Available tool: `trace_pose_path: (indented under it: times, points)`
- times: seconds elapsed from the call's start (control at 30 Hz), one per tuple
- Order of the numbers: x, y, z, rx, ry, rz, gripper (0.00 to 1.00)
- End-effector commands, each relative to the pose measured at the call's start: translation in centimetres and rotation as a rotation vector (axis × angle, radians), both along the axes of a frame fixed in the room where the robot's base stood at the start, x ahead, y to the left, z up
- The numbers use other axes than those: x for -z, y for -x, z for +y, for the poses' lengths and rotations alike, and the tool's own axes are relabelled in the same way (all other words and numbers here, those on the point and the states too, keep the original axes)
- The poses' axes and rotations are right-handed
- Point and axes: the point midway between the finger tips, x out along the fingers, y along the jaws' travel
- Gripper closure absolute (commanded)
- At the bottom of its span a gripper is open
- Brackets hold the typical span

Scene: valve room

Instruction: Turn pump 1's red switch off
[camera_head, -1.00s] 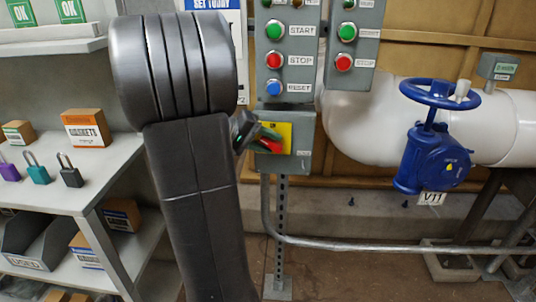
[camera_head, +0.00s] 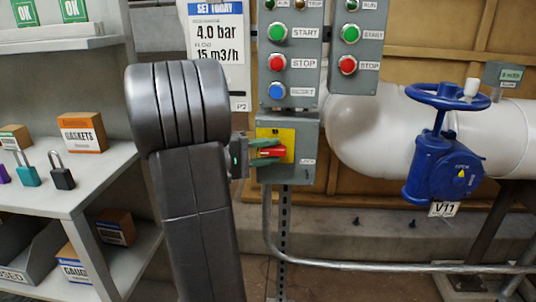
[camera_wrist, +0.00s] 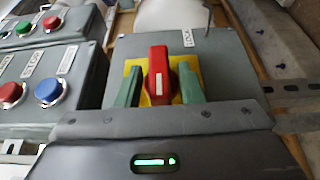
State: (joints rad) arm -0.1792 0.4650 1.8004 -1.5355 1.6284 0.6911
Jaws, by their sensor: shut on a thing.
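The red switch (camera_head: 274,152) sits on a yellow plate (camera_head: 286,136) on a grey box below the left control panel. Its handle lies about level in the head view. The wrist view shows the red handle (camera_wrist: 160,72) from close by, in front of the same yellow plate. My gripper (camera_head: 262,153) is at the switch, reaching in from the left. Its green fingers stand on either side of the handle, and it is shut on it. My arm hides part of the space left of the box.
Above the switch is a panel with green START, red STOP and blue RESET buttons (camera_head: 278,90). A second panel (camera_head: 357,45) stands to its right. The blue valve V11 (camera_head: 440,160) is further right on a white pipe. Padlocks and boxes stand on shelves (camera_head: 90,175) at left.

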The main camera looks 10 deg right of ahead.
Motion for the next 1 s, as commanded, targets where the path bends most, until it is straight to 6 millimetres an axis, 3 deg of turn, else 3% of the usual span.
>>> trace_pose_path:
  times: [0.37, 0.4, 0.43, 0.77, 1.0]
  points:
    - [-0.1, -0.1, 0.0, -0.004, 0.007, -0.002, 0.88]
    - [-0.1, -0.1, 0.0, -0.004, 0.007, -0.002, 0.63]
    - [-0.1, -0.1, 0.0, -0.003, 0.006, -0.002, 0.59]
    - [-0.1, 0.0, 0.3, -0.002, 0.005, 0.0, 0.59]
    - [-0.1, 0.2, 3.3, -0.006, 0.004, 0.001, 0.59]
